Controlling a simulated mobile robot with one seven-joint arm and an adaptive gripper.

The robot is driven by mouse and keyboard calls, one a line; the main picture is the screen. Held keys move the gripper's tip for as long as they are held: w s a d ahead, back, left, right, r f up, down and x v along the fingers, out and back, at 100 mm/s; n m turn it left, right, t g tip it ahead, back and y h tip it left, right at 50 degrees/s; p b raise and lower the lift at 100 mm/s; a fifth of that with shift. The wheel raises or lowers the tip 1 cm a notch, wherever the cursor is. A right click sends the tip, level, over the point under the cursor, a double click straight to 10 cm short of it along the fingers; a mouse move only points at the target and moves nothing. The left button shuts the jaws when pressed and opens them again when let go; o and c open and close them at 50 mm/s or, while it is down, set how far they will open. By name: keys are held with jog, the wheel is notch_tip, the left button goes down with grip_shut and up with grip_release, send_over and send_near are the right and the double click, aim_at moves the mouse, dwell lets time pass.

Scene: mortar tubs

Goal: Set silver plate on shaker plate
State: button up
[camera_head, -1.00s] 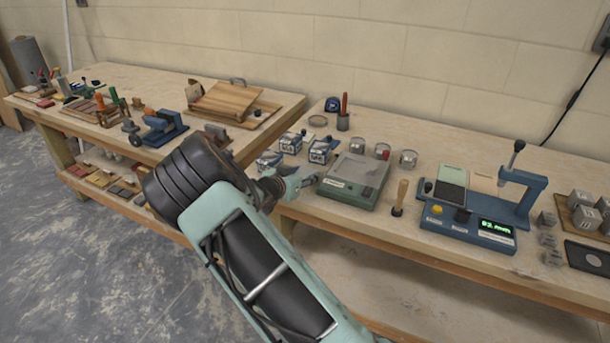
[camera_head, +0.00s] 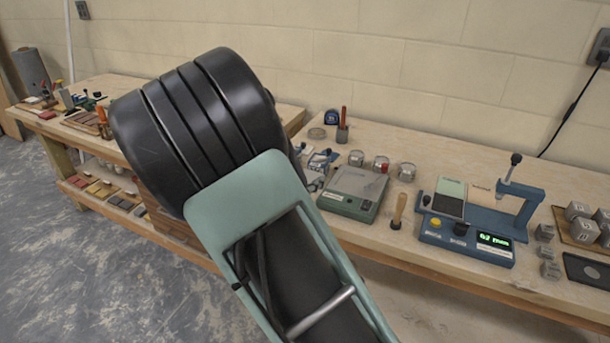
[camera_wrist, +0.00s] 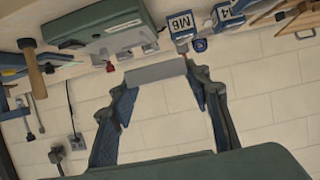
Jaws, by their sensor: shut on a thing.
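The silver plate (camera_wrist: 155,72) is a flat grey bar held between the fingertips of my gripper (camera_wrist: 161,83) in the wrist view. My gripper is shut on it. In the head view my own arm hides the plate and most or all of the gripper. The shaker is a green box with a grey top plate (camera_head: 357,182) on the right-hand bench, just right of my arm. It also shows at the top left of the tilted wrist view (camera_wrist: 95,30), apart from the held plate. Its top plate looks empty in the head view.
Several small tins (camera_head: 381,163) stand behind the shaker. A wooden-handled tool (camera_head: 399,210) stands right of it, then a blue gauge with a green display (camera_head: 470,240). Blue-and-white boxes (camera_wrist: 228,14) show in the wrist view. Metal cubes (camera_head: 577,211) sit at far right.

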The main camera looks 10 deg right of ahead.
jog(key=shift+s+a+r, duration=0.1)
jog(key=shift+s+r, duration=0.25)
jog(key=shift+s, duration=0.25)
jog(key=shift+s+r, duration=0.35)
jog(key=shift+s, duration=0.25)
notch_tip(320, 180, up, 16)
jog(key=n+t+y+p, duration=0.2)
jog(key=n+y+p, duration=0.5)
jog(key=p, duration=0.3)
jog(key=shift+w+d+t+y, duration=0.35)
jog(key=shift+w+t+y, duration=0.05)
jog(key=shift+y, duration=0.1)
jog(key=shift+f, duration=0.15)
jog(key=m+h+b, duration=0.4)
jog(key=h+b, duration=0.1)
jog(key=b, duration=0.1)
send_over(307, 178)
notch_tip(307, 178, down, 8)
jog(key=r, duration=0.1)
jog(key=s+f+m+g+h+b, duration=0.1)
jog(key=f, duration=0.1)
jog(key=s+f+m+h+b, duration=0.1)
jog(key=f, duration=0.2)
jog(key=s+f+g+h+b, duration=0.1)
jog(key=f, duration=0.2)
jog(key=shift+a+f+m+g+b, duration=0.15)
jog(key=shift+a+m+g+b, duration=0.15)
jog(key=shift+m+b, duration=0.1)
jog(key=shift+s+f, duration=0.25)
jog(key=shift+f, duration=0.05)
